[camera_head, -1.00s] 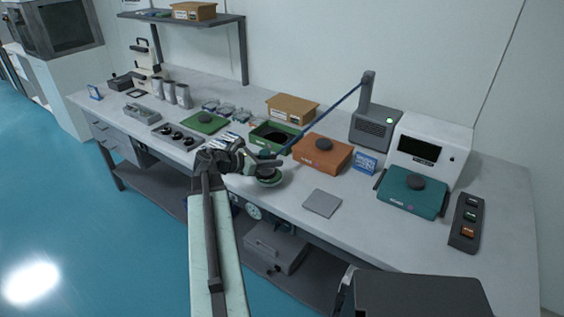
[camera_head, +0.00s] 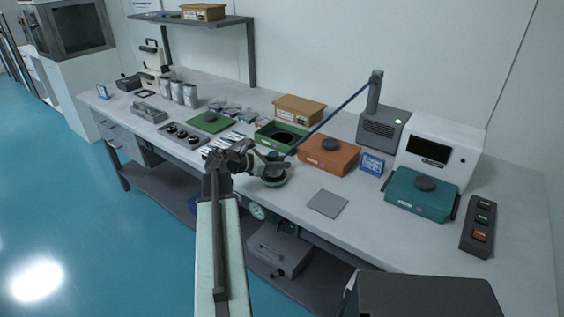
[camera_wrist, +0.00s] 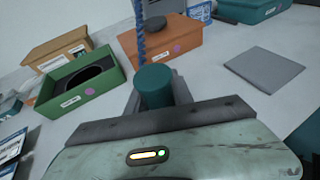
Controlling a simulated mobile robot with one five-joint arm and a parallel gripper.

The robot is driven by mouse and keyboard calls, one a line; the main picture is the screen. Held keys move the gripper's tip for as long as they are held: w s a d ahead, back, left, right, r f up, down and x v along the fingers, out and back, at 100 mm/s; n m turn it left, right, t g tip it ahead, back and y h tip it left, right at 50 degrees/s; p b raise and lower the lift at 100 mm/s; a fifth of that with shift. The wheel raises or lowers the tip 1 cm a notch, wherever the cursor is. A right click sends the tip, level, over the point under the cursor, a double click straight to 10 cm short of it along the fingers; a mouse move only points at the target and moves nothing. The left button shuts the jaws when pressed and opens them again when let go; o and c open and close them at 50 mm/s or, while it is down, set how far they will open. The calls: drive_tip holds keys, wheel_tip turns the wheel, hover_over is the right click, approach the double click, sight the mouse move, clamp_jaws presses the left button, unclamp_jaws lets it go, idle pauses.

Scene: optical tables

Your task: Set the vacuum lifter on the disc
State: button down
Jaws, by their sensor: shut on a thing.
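The vacuum lifter has a teal cylindrical handle (camera_wrist: 154,88), with a blue hose (camera_head: 335,112) rising from it in the head view. My gripper (camera_head: 271,161) is shut on the lifter's handle. A black disc (camera_head: 284,140) lies inside the open green box (camera_wrist: 56,98), behind the lifter in the head view and to the left of the handle in the wrist view. The lifter's underside is hidden.
An orange box (camera_head: 328,155) with a dark round knob stands right of the green box. A cardboard box (camera_head: 299,108) is behind. A grey square plate (camera_head: 327,203) lies front right. The hose runs to a dark grey pump unit (camera_head: 381,132). A teal box (camera_head: 420,193) stands farther right.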

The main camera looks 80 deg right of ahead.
drive_tip(key=c, duration=1.1)
unclamp_jaws()
drive_tip(key=shift+r, duration=0.1)
drive_tip(key=p+v, duration=0.4)
drive_tip(key=v, duration=0.8)
drive_tip(key=shift+p, duration=0.3)
